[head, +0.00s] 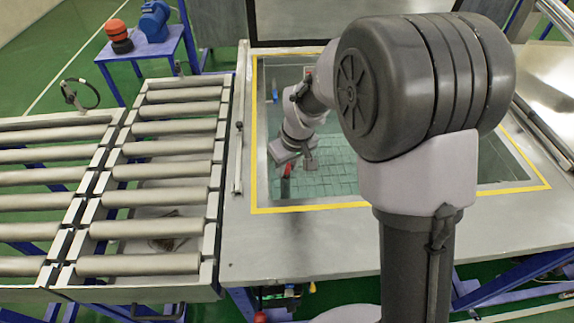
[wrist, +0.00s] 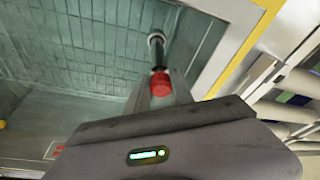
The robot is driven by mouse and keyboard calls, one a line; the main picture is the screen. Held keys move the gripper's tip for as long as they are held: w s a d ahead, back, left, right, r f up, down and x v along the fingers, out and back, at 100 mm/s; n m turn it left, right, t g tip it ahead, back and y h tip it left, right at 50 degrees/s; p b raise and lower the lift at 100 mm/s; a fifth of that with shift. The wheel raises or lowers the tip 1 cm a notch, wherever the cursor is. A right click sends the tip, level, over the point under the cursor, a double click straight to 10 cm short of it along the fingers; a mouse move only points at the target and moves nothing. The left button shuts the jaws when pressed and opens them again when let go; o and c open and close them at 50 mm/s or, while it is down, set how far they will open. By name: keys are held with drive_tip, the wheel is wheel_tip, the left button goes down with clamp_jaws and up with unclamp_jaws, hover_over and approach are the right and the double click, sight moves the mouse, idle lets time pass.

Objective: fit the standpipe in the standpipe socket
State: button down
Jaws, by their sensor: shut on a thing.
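The standpipe is a dark, slim pipe with a red top. In the wrist view its red top (wrist: 162,84) is at the tips of my gripper (wrist: 161,98), and the dark pipe (wrist: 158,58) runs away from it. A pale ring (wrist: 156,38) shows at the far end; I cannot tell whether it is the standpipe socket or the pipe's own end. In the head view my gripper (head: 308,163) is low over the tank, with the red top (head: 288,170) just left of it, roughly upright. My gripper is shut on the standpipe. Seating in the socket cannot be seen.
The tiled tank (head: 335,178) has a yellow-edged rim (head: 300,210) around it. Roller conveyors (head: 150,172) stand to the left. A blue side table (head: 150,48) holds an orange-and-black item (head: 118,36) and a blue item (head: 154,20). My arm hides much of the tank's right side.

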drive_tip(key=shift+s+b+x, duration=0.25)
drive_tip(key=shift+b+x, duration=0.65)
drive_tip(key=shift+x, duration=0.2)
drive_tip(key=c, duration=1)
unclamp_jaws()
drive_tip(key=shift+d, duration=0.15)
drive_tip(key=p+v, duration=0.4)
drive_tip(key=v, duration=0.3)
drive_tip(key=shift+p, duration=0.4)
drive_tip(key=p+v, duration=0.5)
drive_tip(key=v, duration=1.2)
drive_tip(key=shift+s+r+p, duration=0.15)
drive_tip(key=shift+s+p, duration=0.05)
drive_tip(key=shift+p, duration=0.1)
